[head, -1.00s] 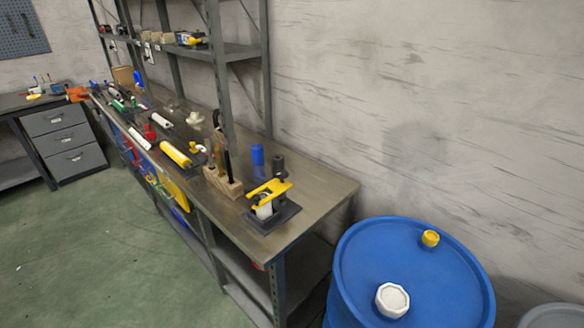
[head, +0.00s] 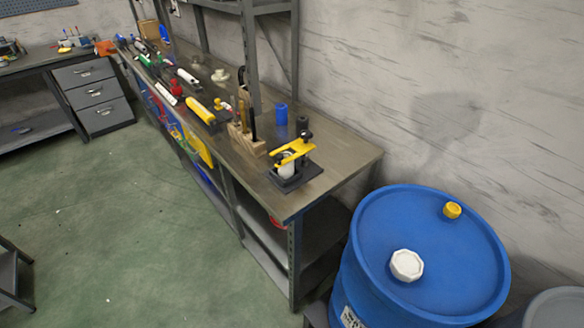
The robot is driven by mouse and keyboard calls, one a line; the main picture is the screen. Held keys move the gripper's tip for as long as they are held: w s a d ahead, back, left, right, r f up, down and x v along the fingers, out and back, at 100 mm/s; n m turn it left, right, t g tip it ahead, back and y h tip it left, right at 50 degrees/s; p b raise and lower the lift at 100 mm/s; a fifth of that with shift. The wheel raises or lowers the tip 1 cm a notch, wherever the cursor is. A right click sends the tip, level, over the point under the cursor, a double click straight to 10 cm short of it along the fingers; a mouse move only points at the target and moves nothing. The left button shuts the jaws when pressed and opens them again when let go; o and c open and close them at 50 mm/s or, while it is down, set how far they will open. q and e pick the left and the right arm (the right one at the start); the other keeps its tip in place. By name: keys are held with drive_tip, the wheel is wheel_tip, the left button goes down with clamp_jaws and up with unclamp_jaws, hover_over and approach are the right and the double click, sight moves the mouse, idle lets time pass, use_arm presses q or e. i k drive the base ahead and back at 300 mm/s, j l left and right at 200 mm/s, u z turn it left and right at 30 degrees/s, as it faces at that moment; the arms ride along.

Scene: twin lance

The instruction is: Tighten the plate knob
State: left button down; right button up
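A small fixture stands near the right end of the workbench (head: 335,165). It has a dark square base (head: 287,184), a white cylinder (head: 286,165) and a yellow plate (head: 292,152) lying across the top. A black knob (head: 305,136) sits on the plate's far right end. I cannot tell how tight the knob is. Neither of my grippers is in view.
Beside the fixture are a wooden tool block (head: 246,140) and a blue cylinder (head: 281,114). A blue drum (head: 385,235) with a white cap (head: 407,265) and a yellow cap (head: 452,210) stands right of the bench. The green floor (head: 130,240) at left is largely clear.

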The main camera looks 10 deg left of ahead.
sight(305, 135)
drive_tip(key=l+z, duration=0.75)
drive_tip(key=k+l, duration=0.05)
